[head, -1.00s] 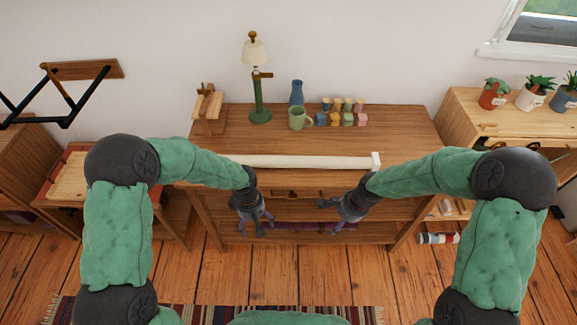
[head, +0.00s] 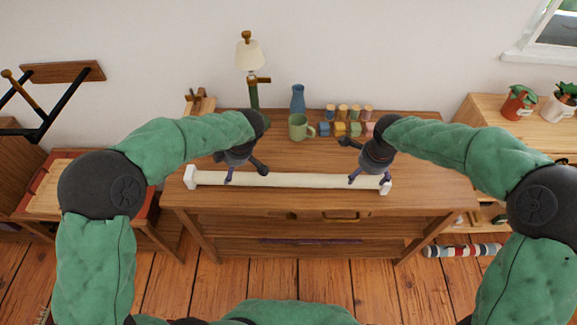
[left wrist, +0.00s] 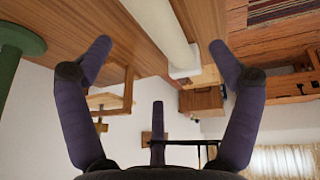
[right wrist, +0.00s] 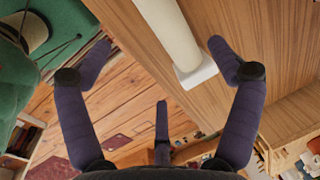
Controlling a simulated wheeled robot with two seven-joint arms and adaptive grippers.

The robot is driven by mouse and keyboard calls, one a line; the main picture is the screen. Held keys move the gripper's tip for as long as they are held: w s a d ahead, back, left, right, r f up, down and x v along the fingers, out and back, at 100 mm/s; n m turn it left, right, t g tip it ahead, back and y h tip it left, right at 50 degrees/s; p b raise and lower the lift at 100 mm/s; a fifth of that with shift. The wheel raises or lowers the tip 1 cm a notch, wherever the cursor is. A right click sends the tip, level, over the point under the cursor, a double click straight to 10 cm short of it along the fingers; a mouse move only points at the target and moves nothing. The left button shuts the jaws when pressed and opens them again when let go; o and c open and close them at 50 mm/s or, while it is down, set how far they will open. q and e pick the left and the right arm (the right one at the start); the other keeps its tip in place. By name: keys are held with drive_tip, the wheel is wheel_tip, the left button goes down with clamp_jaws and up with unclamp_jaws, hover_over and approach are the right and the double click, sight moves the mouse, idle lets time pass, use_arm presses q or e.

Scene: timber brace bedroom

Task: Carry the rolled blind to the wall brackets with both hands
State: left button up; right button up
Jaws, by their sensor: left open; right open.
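The rolled blind (head: 300,181) is a long cream roll with white end caps. It lies along the front edge of the wooden console table (head: 420,170). My left gripper (head: 246,173) is open at the roll's left part, and my right gripper (head: 369,177) is open near its right end. In the left wrist view the roll (left wrist: 160,30) and an end cap show between the spread fingers; in the right wrist view the roll (right wrist: 168,32) and its other cap do too. I cannot tell if any finger touches it. I cannot make out wall brackets.
A lamp (head: 249,58), a blue vase (head: 298,98), a green mug (head: 299,127) and small coloured blocks and pots stand behind the blind. Potted plants (head: 519,103) stand on a right-hand cabinet. A window (head: 553,30) is at upper right. The wall above the table is bare.

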sight(224, 173)
use_arm(q)
drive_tip(key=shift+w, duration=0.35)
drive_tip(key=shift+s+r, duration=0.1)
drive_tip(key=shift+s, duration=0.1)
drive_tip(key=shift+x, duration=5.5)
use_arm(e)
drive_tip(key=shift+w+f, duration=0.4)
drive_tip(key=shift+f, duration=1.35)
drive_tip(key=shift+w+f, duration=0.45)
drive_tip(key=shift+f, duration=1.3)
drive_tip(key=shift+w+f, duration=0.4)
drive_tip(key=shift+f, duration=1.35)
use_arm(q)
drive_tip(key=shift+c, duration=0.3)
use_arm(e)
drive_tip(key=shift+c, duration=0.3)
use_arm(q)
drive_tip(key=c, duration=1.7)
use_arm(e)
drive_tip(key=c, duration=1.7)
use_arm(q)
drive_tip(key=shift+r, duration=0.1)
